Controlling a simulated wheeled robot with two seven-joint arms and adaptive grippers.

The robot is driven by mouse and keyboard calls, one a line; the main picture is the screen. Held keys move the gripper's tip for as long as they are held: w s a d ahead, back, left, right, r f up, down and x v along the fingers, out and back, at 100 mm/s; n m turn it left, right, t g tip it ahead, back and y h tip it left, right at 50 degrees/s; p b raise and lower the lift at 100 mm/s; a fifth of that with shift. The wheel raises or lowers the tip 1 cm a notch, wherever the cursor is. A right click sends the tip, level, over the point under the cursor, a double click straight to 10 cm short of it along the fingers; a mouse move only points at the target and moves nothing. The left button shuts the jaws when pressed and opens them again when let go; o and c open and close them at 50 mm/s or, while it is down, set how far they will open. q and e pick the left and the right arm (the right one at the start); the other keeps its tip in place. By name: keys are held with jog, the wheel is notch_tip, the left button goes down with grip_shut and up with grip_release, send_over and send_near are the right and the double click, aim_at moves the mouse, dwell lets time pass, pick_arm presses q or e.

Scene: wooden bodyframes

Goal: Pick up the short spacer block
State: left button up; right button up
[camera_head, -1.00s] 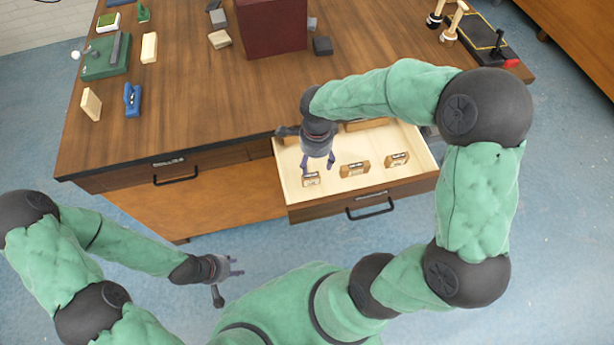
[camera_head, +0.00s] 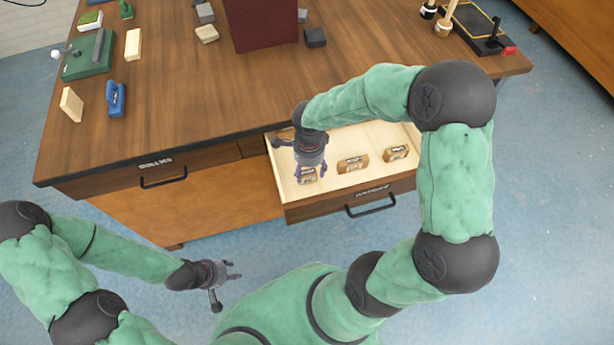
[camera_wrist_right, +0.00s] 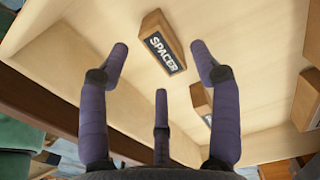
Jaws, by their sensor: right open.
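A small wooden block (camera_head: 308,175) with a dark label lies at the left of the open drawer. In the right wrist view a block (camera_wrist_right: 163,44) has a label reading "SPACER". My right gripper (camera_head: 304,174) is open and empty, pointing down over the left block and partly covering it. In the wrist view its fingers (camera_wrist_right: 161,62) are spread, with the block lying beyond and between the two upper fingertips. I see no contact. My left gripper (camera_head: 234,271) is far from the drawer, over the floor, with its fingers apart and empty.
Two more labelled wooden blocks lie in the drawer, one in the middle (camera_head: 352,164) and one at the right (camera_head: 396,153). The drawer's front wall (camera_head: 350,195) stands close to the gripper. The tabletop (camera_head: 190,100) overhangs behind, with a dark red box (camera_head: 262,25) on it.

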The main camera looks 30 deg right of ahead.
aim_at(309, 174)
notch_tip(309, 174, down, 4)
jog(key=shift+f+b, duration=0.1)
jog(key=shift+b, duration=0.6)
jog(key=c, duration=1.2)
jog(key=shift+c, duration=0.2)
jog(key=shift+w+r, duration=0.1)
jog(key=shift+r, duration=0.1)
